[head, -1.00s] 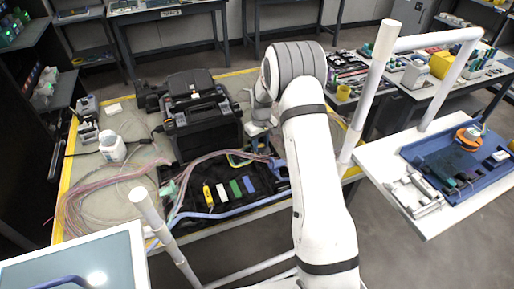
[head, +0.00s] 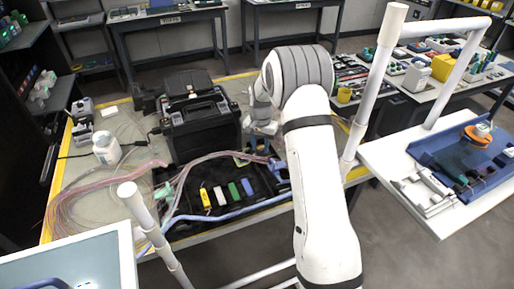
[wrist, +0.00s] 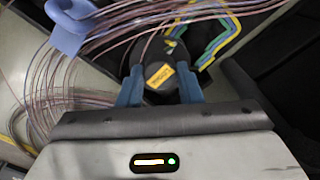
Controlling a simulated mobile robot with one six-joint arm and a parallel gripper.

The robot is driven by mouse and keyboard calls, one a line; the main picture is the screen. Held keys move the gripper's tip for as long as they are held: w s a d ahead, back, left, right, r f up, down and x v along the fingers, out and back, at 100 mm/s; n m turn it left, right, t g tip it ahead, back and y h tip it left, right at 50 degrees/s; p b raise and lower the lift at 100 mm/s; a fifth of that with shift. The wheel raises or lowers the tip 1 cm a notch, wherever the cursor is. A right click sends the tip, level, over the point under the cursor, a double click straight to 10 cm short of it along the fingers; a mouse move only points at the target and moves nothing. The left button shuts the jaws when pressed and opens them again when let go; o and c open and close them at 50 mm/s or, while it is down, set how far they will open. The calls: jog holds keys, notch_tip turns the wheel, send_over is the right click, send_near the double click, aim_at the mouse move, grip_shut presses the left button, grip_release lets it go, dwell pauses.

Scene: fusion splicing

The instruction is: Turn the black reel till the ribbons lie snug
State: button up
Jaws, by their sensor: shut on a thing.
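The black reel (wrist: 152,56), with an orange-yellow label on its face, is between the blue fingers of my gripper (wrist: 160,84) in the wrist view. The fingers are shut on it, one on each side. The pinkish ribbons (wrist: 120,28) run in loose, spread strands past the reel's upper side, and a strand reaches its top. In the head view the ribbons (head: 200,165) arc over the black mat towards the right. My gripper (head: 262,128) is partly seen there, beside the splicer, and the reel is hidden by my arm.
The black splicer (head: 203,125) stands left of my gripper. Yellow, white, green and blue blocks lie on the black mat (head: 190,225). A white bottle (head: 106,149) stands at the left. A blue clip (wrist: 70,28) and blue and yellow-green loops (wrist: 218,42) lie near the reel.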

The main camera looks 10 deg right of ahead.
aim_at(260, 148)
jog(key=shift+s+f+m, duration=0.2)
jog(key=shift+s+m, duration=0.05)
jog(key=shift+m, duration=0.85)
jog(key=shift+b, duration=0.3)
jog(key=o, duration=1)
jog(key=shift+w+r, duration=0.1)
jog(key=shift+r, duration=0.25)
notch_tip(260, 148, up, 8)
jog(key=shift+f, duration=0.25)
